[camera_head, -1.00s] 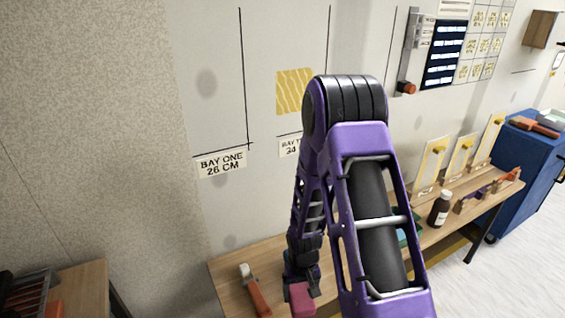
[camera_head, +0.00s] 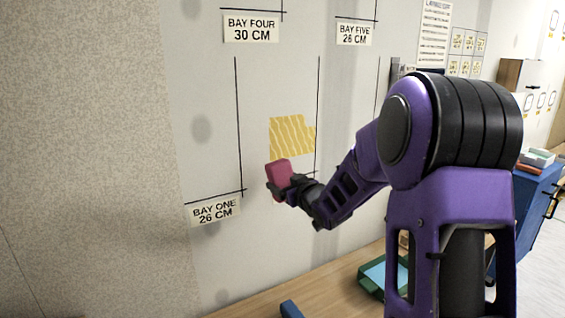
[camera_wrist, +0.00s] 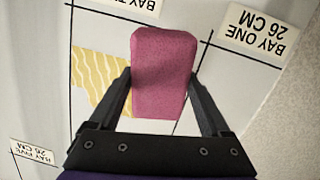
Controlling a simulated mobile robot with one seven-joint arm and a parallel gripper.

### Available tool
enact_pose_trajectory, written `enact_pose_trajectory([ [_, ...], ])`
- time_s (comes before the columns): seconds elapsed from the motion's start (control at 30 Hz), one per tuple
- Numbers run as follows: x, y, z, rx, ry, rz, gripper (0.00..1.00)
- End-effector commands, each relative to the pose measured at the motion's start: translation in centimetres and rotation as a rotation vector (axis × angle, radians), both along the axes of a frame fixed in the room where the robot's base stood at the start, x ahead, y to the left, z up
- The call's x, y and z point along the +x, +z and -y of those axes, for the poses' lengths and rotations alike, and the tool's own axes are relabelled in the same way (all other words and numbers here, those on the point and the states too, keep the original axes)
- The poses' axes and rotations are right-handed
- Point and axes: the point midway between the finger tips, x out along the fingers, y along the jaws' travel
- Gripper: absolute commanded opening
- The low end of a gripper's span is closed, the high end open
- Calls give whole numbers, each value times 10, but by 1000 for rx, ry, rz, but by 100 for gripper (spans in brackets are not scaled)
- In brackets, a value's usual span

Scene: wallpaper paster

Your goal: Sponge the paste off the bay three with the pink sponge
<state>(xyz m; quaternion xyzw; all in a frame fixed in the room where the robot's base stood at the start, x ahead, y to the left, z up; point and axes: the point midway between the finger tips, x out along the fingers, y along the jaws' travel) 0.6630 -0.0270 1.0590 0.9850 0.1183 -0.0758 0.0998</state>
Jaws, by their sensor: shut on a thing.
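A yellow, wavy-striped paste patch (camera_head: 292,136) is on the grey wall panel right of the black line beside Bay One. Its top right corner looks stepped. The label below this panel begins "BAY T", and the rest is hidden, so I cannot tell its number. My gripper (camera_head: 286,185) is shut on the pink sponge (camera_head: 279,174), raised in front of the wall. The sponge is just below the patch's lower left part in the head view. In the wrist view the sponge (camera_wrist: 164,72) is between the fingers, beside the patch (camera_wrist: 102,82). I cannot tell whether it touches the wall.
Signs for Bay One (camera_head: 216,211), Bay Four (camera_head: 251,29) and Bay Five (camera_head: 354,34) are on the wall. A wooden bench (camera_head: 262,299) runs below, with a green tray (camera_head: 372,282) on it. A blue cabinet (camera_head: 535,205) stands at right.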

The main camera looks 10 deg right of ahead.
Motion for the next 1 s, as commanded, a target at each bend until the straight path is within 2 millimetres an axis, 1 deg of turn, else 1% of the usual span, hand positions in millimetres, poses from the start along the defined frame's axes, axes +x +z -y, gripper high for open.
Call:
enact_pose_trajectory([
  [0.03,0,21,2,9,20,54,24],
  [0.1,-1,45,-1,23,48,105,24],
  [0.2,-3,66,-4,38,75,148,24],
  [0.3,-4,77,-6,47,90,166,24],
  [0.4,-5,79,-7,48,93,171,24],
  [0.7,-5,77,-6,48,92,169,24],
  [0.87,6,78,-10,49,92,169,24],
  [1.0,22,78,-15,50,92,168,24],
])
